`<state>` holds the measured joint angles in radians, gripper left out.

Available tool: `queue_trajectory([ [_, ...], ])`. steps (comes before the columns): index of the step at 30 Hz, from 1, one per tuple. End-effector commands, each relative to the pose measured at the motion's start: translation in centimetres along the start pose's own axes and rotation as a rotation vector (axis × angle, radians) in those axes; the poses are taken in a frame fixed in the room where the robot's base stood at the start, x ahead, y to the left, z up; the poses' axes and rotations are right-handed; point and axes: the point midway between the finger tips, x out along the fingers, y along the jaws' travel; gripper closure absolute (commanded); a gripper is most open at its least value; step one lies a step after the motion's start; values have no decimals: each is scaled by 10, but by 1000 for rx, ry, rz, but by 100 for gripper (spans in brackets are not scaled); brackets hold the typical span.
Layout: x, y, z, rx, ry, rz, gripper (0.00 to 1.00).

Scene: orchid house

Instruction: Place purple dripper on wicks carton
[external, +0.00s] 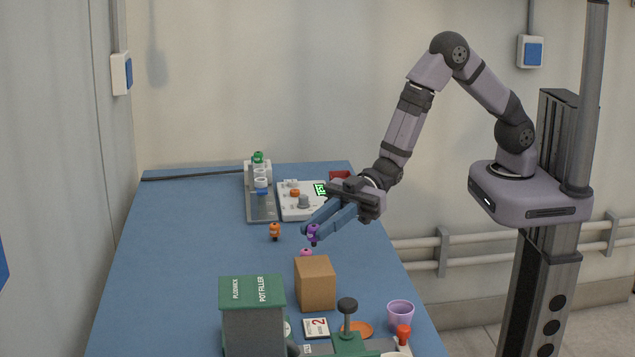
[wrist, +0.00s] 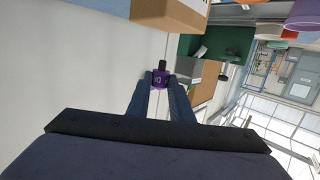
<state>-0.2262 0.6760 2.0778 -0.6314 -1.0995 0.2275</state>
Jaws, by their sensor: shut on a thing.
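The purple dripper (external: 313,230) is between the fingertips of my gripper (external: 309,232), dark tip down, apparently above the blue bench. In the wrist view the purple dripper (wrist: 160,80) sits between the two blue fingers, its dark end pointing away. My gripper is shut on it. The plain brown box (external: 316,284), which I take for the wicks carton, stands on the bench nearer the camera than the gripper. The dripper is apart from it. No lettering shows on its visible faces.
An orange dripper (external: 275,231) stands left of my gripper. A pink one (external: 306,252) is partly hidden behind the carton. The green-topped pot filler (external: 252,293) and purple cup (external: 400,313) are in front. A rack (external: 262,207) stands behind. The bench's left side is clear.

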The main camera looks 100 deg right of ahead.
Motion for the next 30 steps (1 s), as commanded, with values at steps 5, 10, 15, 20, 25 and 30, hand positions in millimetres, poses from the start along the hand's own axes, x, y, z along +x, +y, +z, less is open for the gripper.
queue_trajectory([
  [5,1,0,8,2,-3,0,100],
  [10,4,0,27,3,-4,1,100],
  [15,6,0,40,1,-2,1,100],
  [20,6,0,42,0,0,1,100],
  [25,6,0,42,0,0,1,100],
  [30,6,0,45,0,-1,1,76],
])
